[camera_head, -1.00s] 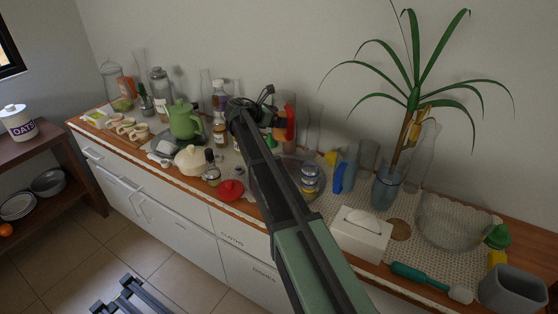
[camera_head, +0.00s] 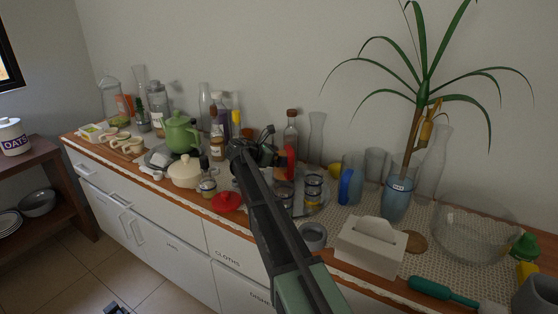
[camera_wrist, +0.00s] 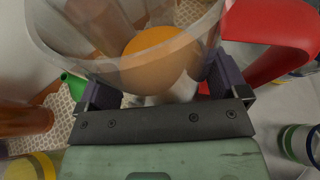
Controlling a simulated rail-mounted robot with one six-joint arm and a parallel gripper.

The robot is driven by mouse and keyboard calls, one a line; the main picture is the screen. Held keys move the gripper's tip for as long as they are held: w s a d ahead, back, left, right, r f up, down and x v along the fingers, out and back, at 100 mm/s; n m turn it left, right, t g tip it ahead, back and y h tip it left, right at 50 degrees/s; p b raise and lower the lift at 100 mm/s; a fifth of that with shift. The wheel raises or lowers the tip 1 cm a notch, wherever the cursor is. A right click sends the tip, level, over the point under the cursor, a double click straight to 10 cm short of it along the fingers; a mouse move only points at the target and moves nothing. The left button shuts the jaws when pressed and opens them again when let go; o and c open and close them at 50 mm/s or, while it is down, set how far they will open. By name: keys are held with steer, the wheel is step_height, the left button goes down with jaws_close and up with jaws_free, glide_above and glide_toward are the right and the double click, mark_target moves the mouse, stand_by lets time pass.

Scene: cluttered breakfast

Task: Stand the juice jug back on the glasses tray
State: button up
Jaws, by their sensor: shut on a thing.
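The juice jug is clear with a red handle. In the wrist view, the jug (camera_wrist: 72,48) fills the top middle, its red handle (camera_wrist: 275,40) at right. A round orange thing shows in or through it. My gripper (camera_wrist: 160,88) is shut on the jug, one finger at each side. In the head view, my gripper (camera_head: 256,150) hides most of the jug; its red handle (camera_head: 291,161) shows at right. The silvery glasses tray (camera_head: 322,207) lies just right of and nearer than the jug, bearing stacked banded glasses (camera_head: 313,188). The jug's base is hidden.
A blue-handled clear jug (camera_head: 350,181), tissue box (camera_head: 370,246) and potted plant (camera_head: 397,201) are to the right. A red lid (camera_head: 227,201), cream pot (camera_head: 185,173) and bottles crowd the left. Little room is free.

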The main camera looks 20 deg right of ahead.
steer(key=shift+f, duration=0.15)
steer(key=o, duration=1.7)
steer(key=shift+c, duration=0.2)
steer(key=p+v, duration=0.4)
steer(key=v, duration=0.8)
